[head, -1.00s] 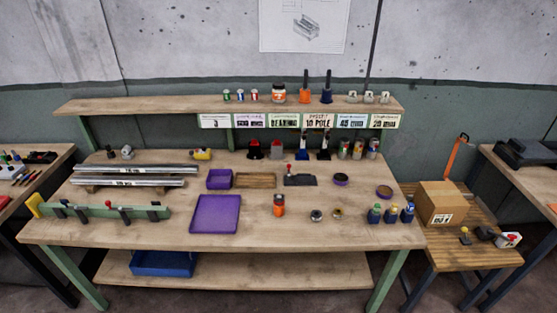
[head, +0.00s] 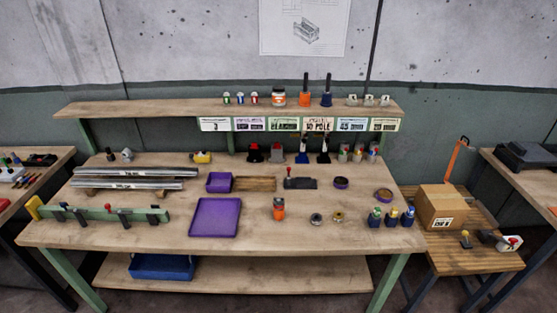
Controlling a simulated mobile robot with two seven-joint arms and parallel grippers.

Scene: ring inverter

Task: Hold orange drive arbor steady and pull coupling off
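A short orange piece (head: 279,213) with a dark grey top stands upright on the workbench, right of the purple tray. On the shelf above, an orange base (head: 305,100) with a tall dark shaft stands beside a similar blue one (head: 327,99). I cannot tell for sure which orange piece is the drive arbor. The grey top on the bench piece may be the coupling, but it is too small to tell. Neither of my grippers is in view.
The workbench (head: 130,236) holds a purple tray (head: 215,217), two small rings (head: 316,218), several small bottles (head: 391,217) at the right, and metal rails (head: 130,178) at the left. A cardboard box (head: 440,206) stands on a lower side table. The front strip of the bench is clear.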

